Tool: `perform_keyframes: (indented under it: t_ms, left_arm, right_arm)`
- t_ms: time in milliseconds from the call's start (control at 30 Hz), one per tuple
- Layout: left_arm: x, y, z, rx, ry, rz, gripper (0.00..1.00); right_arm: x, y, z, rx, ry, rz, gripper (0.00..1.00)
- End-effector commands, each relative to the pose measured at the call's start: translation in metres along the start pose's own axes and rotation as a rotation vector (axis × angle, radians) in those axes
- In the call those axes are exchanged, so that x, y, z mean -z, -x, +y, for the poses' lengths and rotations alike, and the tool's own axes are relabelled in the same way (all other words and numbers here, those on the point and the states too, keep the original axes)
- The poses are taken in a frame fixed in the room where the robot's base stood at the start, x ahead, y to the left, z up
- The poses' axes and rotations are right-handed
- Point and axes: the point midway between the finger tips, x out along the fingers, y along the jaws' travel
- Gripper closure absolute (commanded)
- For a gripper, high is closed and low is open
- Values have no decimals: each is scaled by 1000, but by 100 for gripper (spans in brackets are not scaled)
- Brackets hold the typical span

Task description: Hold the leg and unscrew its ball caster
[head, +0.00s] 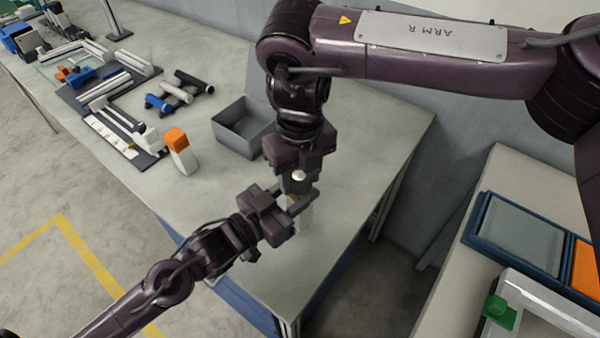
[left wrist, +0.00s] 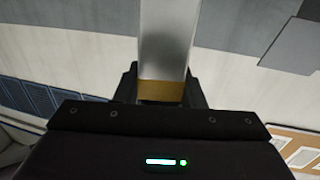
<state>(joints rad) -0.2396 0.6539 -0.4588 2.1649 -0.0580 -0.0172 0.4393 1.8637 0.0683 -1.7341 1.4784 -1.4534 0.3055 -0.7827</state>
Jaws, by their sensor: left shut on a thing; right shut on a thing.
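The leg (left wrist: 168,40) is a straight, pale metal bar with a brass-coloured band (left wrist: 162,90) between my left jaws in the left wrist view. In the head view a pale stretch of the leg (head: 304,217) shows just beyond my left gripper (head: 297,203), which is shut on it. My right gripper (head: 299,182) comes down from above and is shut at the leg's end, right beside the left gripper. A small whitish ball (head: 298,176), apparently the ball caster, shows between its fingers. The grippers hide the joint between caster and leg.
An open grey bin (head: 243,128) stands behind the grippers on the bench (head: 215,185). An orange-topped white block (head: 180,152), dark cylinders (head: 194,81) and fixtures (head: 118,130) lie to the left. A side table with a blue-rimmed tray (head: 482,222) is at right.

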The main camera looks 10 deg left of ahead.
Motion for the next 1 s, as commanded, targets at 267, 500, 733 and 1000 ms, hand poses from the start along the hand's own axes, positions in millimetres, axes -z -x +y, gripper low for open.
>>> perform_keyframes:
  t_ms: [267,500,733,1000]
  left_arm:
    - [1,0,2,-6,2,1,100]
    - [0,0,2,-4,1,1,100]
    - [0,0,1,-2,1,1,100]
    - [1,0,0,1,0,2,100]
  right_arm:
    - [-2,2,2,-4,2,-6,82]
    - [-2,10,1,-3,1,-5,82]
    - [-1,18,1,-1,0,-3,82]
    - [0,22,0,0,-1,-1,82]
